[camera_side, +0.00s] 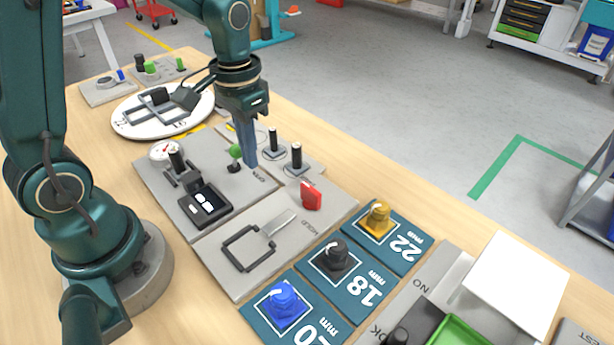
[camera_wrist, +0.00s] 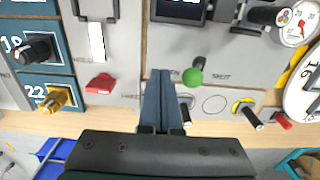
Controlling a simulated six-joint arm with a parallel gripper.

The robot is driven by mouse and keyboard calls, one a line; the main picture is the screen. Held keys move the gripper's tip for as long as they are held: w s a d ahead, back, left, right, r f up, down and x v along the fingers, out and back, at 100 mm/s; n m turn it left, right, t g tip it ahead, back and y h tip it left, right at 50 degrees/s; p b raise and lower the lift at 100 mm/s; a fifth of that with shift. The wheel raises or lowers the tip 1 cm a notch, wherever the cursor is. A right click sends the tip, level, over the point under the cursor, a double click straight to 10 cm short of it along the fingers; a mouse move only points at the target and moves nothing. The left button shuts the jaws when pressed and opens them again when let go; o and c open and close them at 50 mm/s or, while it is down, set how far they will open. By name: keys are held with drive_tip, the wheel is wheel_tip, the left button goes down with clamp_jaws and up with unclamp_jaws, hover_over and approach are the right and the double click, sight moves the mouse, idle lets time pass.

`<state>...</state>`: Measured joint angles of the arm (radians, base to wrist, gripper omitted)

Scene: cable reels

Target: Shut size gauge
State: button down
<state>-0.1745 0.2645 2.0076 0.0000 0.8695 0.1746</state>
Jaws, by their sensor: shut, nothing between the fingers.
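The size gauge is a grey panel (camera_side: 226,183) with a round dial (camera_side: 161,150), a black display block (camera_side: 205,203) and a short lever with a green ball knob (camera_side: 235,151). The wrist view shows the green knob (camera_wrist: 193,76), with the word SHUT printed to its right, and the dial (camera_wrist: 293,28) at the top right. My gripper (camera_side: 250,160) points down beside the knob. Its blue fingers (camera_wrist: 160,78) are together and empty. They are just left of the knob in the wrist view, and I cannot tell whether they touch it.
A plate beside the gauge has a red handle (camera_side: 311,196) and a clamp frame (camera_side: 248,248). Two upright black posts (camera_side: 296,158) stand behind my gripper. Yellow (camera_side: 378,218), black (camera_side: 335,258) and blue (camera_side: 283,300) knobs sit on teal plates. A white round plate (camera_side: 150,122) is farther back.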

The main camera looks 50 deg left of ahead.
sight(236, 146)
idle(0.5)
drive_tip(key=shift+f, duration=1.1)
drive_tip(key=shift+a, duration=2.65)
drive_tip(key=shift+d, duration=0.15)
drive_tip(key=shift+d, duration=0.45)
wheel_tip(236, 146, up, 7)
drive_tip(key=shift+r, duration=0.1)
